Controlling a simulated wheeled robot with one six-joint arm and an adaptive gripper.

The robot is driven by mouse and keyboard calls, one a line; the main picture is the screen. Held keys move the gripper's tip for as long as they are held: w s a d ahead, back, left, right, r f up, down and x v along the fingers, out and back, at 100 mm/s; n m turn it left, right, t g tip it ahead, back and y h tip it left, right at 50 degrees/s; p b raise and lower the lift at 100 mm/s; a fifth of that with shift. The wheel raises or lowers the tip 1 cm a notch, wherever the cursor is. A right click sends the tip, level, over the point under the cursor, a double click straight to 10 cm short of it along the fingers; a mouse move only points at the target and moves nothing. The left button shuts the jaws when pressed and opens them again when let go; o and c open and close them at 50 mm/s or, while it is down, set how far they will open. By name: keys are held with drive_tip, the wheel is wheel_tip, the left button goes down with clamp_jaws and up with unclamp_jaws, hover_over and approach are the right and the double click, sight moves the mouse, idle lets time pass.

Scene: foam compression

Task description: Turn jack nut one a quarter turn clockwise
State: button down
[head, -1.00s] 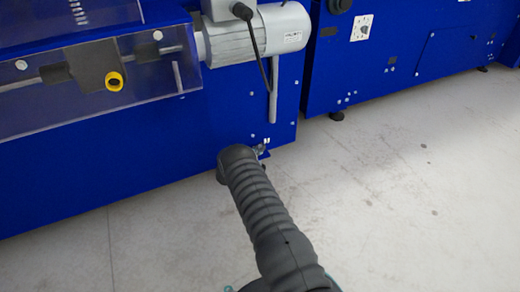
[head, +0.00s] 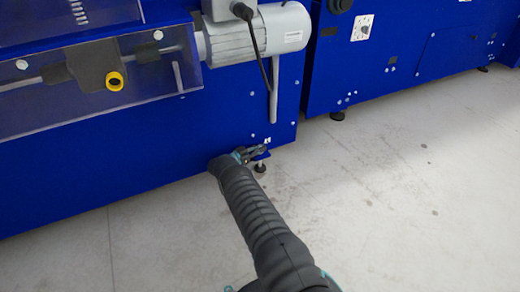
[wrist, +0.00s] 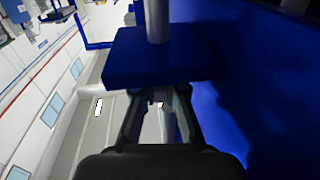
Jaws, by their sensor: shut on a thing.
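My gripper (head: 250,153) is at the lower corner of the blue machine, beside a small blue bracket (head: 263,154) with a jack foot (head: 261,169) below it. In the wrist view my gripper (wrist: 158,97) has its two fingers reaching under the blue bracket (wrist: 155,65), one on each side of the jack. A grey rod (wrist: 157,20) stands up from the bracket. The fingers are closed in on jack nut one, which is mostly hidden by the bracket and the fingers. Its exact turn angle cannot be seen.
The blue machine wall (head: 130,165) stands close along the left in the head view and on the right in the wrist view. A grey motor (head: 255,35) hangs above. The pale floor (head: 400,190) to the right is clear. A second blue machine (head: 430,55) stands behind.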

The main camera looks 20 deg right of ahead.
drive_tip(key=shift+d+r, duration=0.1)
drive_tip(key=c, duration=1.2)
unclamp_jaws()
drive_tip(key=shift+c, duration=0.2)
drive_tip(key=s+a, duration=0.1)
drive_tip(key=a, duration=1.1)
drive_tip(key=shift+s, duration=0.4)
